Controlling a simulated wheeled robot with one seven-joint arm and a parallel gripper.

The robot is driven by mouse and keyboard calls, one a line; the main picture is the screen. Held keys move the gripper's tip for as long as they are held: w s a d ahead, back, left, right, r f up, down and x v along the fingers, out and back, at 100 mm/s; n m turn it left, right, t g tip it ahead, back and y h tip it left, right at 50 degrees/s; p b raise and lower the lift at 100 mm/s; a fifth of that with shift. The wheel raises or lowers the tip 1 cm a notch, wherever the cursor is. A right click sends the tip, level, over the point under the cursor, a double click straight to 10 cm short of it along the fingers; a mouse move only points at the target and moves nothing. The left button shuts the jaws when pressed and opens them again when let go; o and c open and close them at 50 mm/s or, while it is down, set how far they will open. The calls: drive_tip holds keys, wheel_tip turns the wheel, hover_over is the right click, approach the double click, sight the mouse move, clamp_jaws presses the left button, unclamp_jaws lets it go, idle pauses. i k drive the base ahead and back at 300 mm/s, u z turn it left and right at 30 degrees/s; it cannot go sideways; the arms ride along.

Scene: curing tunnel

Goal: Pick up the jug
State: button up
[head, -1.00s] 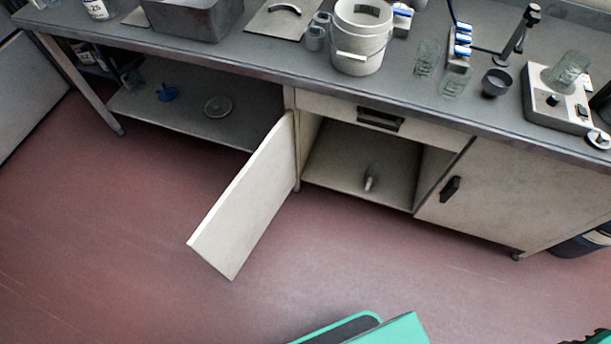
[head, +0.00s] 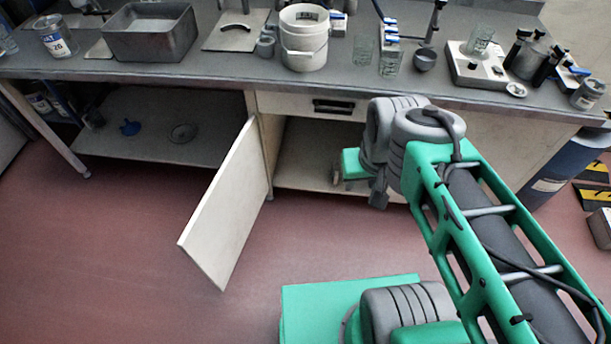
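I cannot make out a thing that is clearly a jug. My gripper (head: 341,176) is at the mouth of the open cupboard (head: 300,165), low and mostly hidden behind my own wrist. Its fingers are too small and covered to tell whether they are open or shut. The small pale object on the cupboard floor is hidden behind my arm now. On the bench above stand a white bucket (head: 304,45) with a handle, and clear glass vessels, one of them (head: 480,41) on a hotplate (head: 468,68).
The cupboard door (head: 228,205) hangs open to the left of my arm. The floor at the front left is clear.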

sight(337, 173)
drive_tip(key=i, duration=1.5)
drive_tip(key=u, duration=2.15)
